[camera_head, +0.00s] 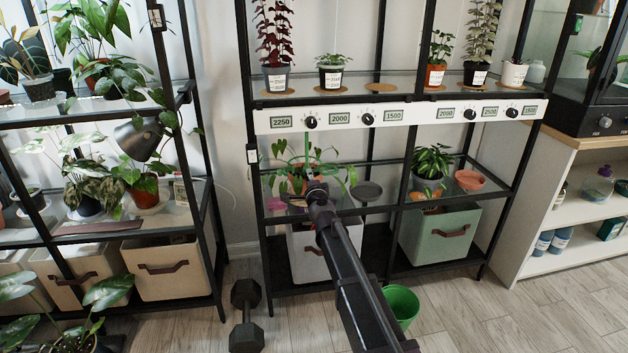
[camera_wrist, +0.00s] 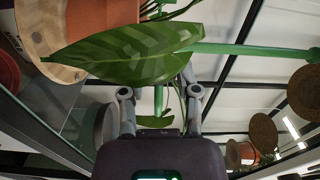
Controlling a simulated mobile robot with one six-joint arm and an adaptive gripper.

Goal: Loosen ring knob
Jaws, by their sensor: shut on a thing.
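A potted plant with broad green leaves and a green upright stake (camera_head: 307,147) stands on the middle shelf. In the wrist view, a large leaf (camera_wrist: 130,55) crosses in front of my fingertips, and a green rod (camera_wrist: 245,49) runs off to the right. My gripper (camera_head: 316,188) is at the front of this plant. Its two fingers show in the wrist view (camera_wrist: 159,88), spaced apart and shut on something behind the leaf. The ring knob itself is hidden there. A bit of green shows between the fingers. Its turn cannot be told.
A dark saucer (camera_head: 367,190) lies just right of the plant. A second potted plant (camera_head: 431,165) and a pink saucer (camera_head: 470,180) stand farther right. The upper shelf's white panel with dials (camera_head: 400,116) and black posts frame the space. A dumbbell (camera_head: 246,310) and green bucket (camera_head: 401,304) stand on the floor.

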